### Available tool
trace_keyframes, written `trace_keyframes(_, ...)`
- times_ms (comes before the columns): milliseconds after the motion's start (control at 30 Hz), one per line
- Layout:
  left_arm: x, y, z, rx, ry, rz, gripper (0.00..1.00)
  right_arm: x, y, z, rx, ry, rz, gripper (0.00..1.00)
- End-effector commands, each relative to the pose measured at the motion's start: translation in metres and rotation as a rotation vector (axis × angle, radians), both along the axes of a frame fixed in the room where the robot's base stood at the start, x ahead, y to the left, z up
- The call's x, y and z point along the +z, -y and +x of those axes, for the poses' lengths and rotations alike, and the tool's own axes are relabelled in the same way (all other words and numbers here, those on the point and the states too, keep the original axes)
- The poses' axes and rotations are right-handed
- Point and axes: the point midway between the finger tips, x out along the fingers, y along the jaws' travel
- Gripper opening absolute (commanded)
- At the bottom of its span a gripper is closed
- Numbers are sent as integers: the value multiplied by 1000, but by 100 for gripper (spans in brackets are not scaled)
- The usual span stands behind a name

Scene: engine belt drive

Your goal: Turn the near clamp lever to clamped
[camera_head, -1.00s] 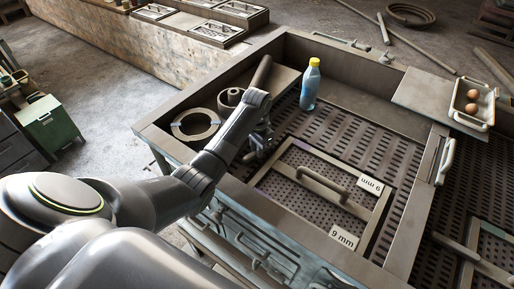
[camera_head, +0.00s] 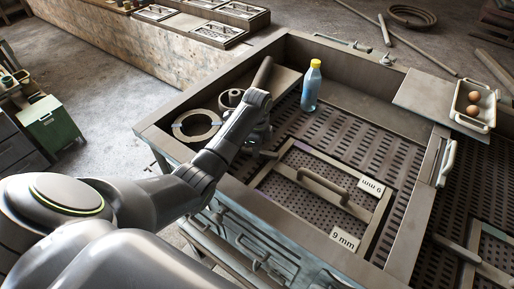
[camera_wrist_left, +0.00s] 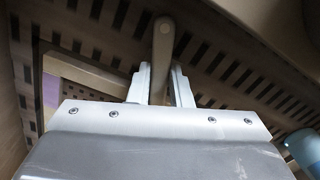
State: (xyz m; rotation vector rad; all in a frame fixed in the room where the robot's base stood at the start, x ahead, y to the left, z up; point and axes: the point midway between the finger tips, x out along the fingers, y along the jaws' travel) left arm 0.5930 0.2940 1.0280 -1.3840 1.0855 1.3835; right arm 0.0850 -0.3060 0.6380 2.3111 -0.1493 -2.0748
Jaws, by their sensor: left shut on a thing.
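The near clamp lever (camera_wrist_left: 163,42) is a worn grey-brown bar with a rounded end. In the left wrist view it runs between the two pale fingers of my left gripper (camera_wrist_left: 161,80), which is shut on it. In the head view my left gripper (camera_head: 258,138) is at the left corner of the framed screen panel, largely hidden behind my own wrist. A short dark end of the lever (camera_head: 269,154) shows just below it, beside the panel frame (camera_head: 289,149). The lever's pivot is hidden. My right gripper is not in view.
The panel has a raised handle (camera_head: 323,184) and 9 mm labels. A blue bottle with a yellow cap (camera_head: 311,88) stands behind. A tray with two eggs (camera_head: 473,106) is at the right. Raised walls edge the bench.

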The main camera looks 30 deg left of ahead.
Motion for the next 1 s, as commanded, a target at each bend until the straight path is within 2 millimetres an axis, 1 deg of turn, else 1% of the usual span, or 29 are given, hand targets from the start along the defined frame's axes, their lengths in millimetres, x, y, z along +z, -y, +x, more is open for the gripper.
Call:
trace_keyframes(200,1,1,2,-175,4,-3,0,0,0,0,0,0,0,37)
trace_keyframes(500,1,1,3,-334,3,-3,0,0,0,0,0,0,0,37)
trace_keyframes(733,1,2,3,-383,3,-3,0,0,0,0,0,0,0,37)
trace_keyframes(1000,0,2,3,-394,2,-3,0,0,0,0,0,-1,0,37)
